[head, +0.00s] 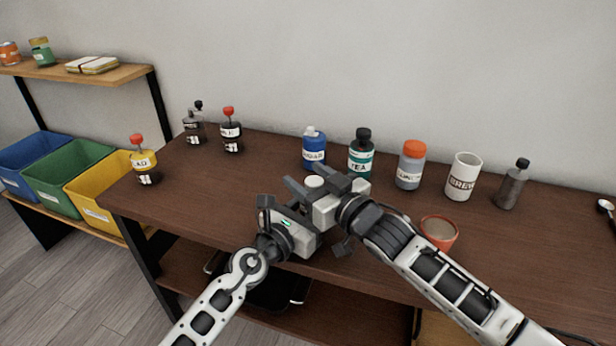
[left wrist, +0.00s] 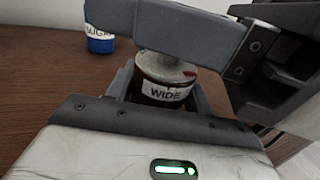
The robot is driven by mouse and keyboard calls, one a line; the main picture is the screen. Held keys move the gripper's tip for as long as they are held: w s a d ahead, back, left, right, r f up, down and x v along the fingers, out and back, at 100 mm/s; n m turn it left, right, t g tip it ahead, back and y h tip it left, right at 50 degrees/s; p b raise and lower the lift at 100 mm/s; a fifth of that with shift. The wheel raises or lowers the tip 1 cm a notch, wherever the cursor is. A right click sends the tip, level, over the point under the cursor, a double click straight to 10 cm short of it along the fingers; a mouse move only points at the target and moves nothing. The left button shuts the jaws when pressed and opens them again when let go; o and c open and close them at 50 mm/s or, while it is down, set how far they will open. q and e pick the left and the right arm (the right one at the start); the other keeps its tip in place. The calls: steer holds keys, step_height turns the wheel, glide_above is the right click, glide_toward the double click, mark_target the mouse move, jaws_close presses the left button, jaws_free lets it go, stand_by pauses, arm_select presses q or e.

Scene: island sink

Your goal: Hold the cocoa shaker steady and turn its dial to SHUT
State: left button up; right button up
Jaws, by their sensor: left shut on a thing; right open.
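The cocoa shaker shows in the left wrist view as a dark reddish-brown jar (left wrist: 165,88) with a white label reading WIDE and a red mark on its top rim. Its pale round top (head: 314,181) shows in the head view. My left gripper (head: 298,210) is shut on the jar's sides. My right gripper (head: 311,184) is open at the top, its fingers reaching to either side of the pale knob. I cannot tell whether they touch it. The arms hide most of the shaker in the head view, and the dial's setting is not readable.
Behind stand a blue sugar jar (head: 313,148), a teal tea jar (head: 361,155), an orange-lidded jar (head: 411,165) and a white BREW canister (head: 463,177). A terracotta bowl (head: 439,234) is close to my right arm. The tabletop (head: 205,190) at left front is clear.

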steer(key=shift+w+a, duration=0.15)
steer(key=shift+w, duration=0.05)
steer(key=c, duration=1)
steer(key=shift+s+a+r+n+g+y, duration=0.1)
steer(key=shift+a+n+g+y, duration=0.05)
steer(key=shift+n+g+y, duration=0.4)
arm_select(q)
steer(key=shift+d, duration=0.1)
arm_select(e)
steer(key=shift+s+a+n+g+y, duration=0.15)
steer(key=shift+n+g+y, duration=0.6)
steer(key=shift+g+y, duration=0.15)
steer(key=shift+g, duration=0.25)
